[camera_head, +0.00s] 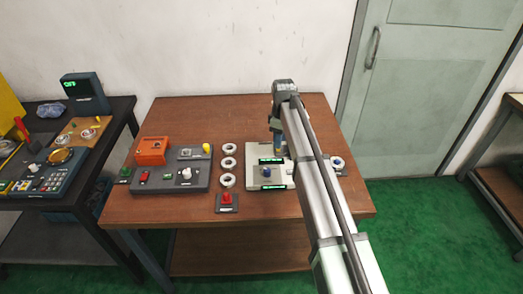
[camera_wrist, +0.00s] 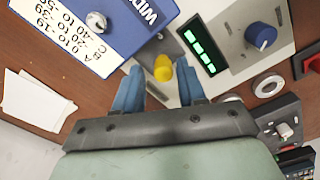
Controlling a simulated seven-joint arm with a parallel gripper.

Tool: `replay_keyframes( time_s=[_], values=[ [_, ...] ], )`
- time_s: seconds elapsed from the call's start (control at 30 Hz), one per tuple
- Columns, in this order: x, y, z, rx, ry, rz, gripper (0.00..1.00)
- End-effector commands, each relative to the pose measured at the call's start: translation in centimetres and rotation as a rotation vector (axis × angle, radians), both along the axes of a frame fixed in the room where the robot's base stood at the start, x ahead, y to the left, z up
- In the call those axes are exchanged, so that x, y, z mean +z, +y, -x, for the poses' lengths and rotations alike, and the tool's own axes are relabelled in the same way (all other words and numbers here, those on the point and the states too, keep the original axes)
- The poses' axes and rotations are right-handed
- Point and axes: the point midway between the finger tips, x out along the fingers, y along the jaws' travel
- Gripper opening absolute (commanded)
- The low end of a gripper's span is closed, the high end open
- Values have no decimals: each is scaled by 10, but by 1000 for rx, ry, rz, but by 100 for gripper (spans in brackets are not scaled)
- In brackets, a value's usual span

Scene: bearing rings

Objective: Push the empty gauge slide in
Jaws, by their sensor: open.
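The gauge is a pale box (camera_head: 254,178) at the middle of the table, with green displays and a blue knob. In the wrist view its top shows a green display (camera_wrist: 200,50) and the blue knob (camera_wrist: 260,36). A yellow knob (camera_wrist: 162,68), seemingly the slide's handle, stands on a pale strip beside the display. My gripper (camera_wrist: 159,68) is open, its blue fingers on either side of the yellow knob. I cannot tell whether they touch it. No ring shows on the visible part of the strip. In the head view my arm hides much of the gauge's right side.
Several bearing rings (camera_head: 228,164) line up left of the gauge. Further left is a grey panel (camera_head: 186,184) with an orange box (camera_head: 152,150). A blue lettered sign (camera_wrist: 70,38) and white paper (camera_wrist: 35,100) lie near my gripper.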

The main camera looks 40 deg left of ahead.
Motion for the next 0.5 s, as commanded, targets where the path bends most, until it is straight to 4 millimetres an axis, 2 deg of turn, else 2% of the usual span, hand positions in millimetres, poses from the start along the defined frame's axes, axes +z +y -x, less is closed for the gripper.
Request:
replay_keyframes(
  time_s=[0.5],
  values=[
    [34, 0, 0, 0, 0, 0, 40]
  ],
)
